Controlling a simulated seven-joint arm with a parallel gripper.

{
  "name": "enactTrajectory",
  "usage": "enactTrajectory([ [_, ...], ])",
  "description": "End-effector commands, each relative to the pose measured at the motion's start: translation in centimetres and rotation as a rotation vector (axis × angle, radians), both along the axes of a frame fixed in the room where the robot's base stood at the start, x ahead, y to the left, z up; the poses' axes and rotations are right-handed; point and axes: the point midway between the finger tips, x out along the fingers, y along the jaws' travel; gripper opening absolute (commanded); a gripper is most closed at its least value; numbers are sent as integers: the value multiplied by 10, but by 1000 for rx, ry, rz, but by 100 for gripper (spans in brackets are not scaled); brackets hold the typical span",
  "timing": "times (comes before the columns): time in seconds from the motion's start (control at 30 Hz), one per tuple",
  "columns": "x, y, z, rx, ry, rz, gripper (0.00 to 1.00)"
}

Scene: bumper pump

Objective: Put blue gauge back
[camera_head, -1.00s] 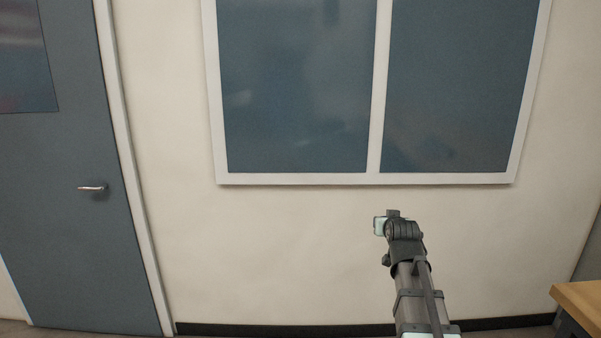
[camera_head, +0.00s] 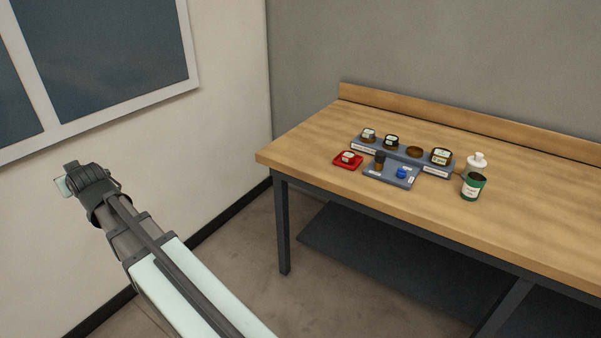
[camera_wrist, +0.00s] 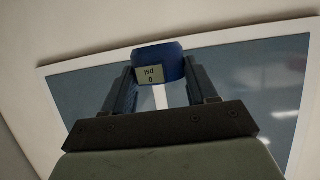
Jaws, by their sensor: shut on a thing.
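The blue gauge (camera_wrist: 158,54) shows in the wrist view between the fingers of my gripper (camera_wrist: 160,78). It is a rounded blue body with a small upside-down-looking or tilted display that seems to read "psi" and 0. My gripper is shut on it. In the head view my gripper (camera_head: 72,176) is at the left, raised in front of the wall and well away from the table; the gauge cannot be made out there.
A wooden table (camera_head: 520,225) stands right. On it are a grey-blue rack (camera_head: 413,160) with several round items, a blue-grey tray (camera_head: 378,177) with a dark bottle and a blue object, a red tray (camera_head: 340,161), a white bottle (camera_head: 477,163) and a green can (camera_head: 473,187).

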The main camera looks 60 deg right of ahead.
Motion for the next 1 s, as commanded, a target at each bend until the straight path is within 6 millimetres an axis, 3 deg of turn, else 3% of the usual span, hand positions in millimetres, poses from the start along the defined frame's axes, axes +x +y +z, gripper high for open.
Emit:
enactTrajectory([
  [0.1, -4, -45, -1, 0, -1, -60, 17],
  [0.47, -31, -171, -7, 0, 0, -227, 17],
  [0.77, -69, -271, -12, 0, -1, -366, 17],
  [1.0, -109, -347, -17, 0, -2, -477, 17],
])
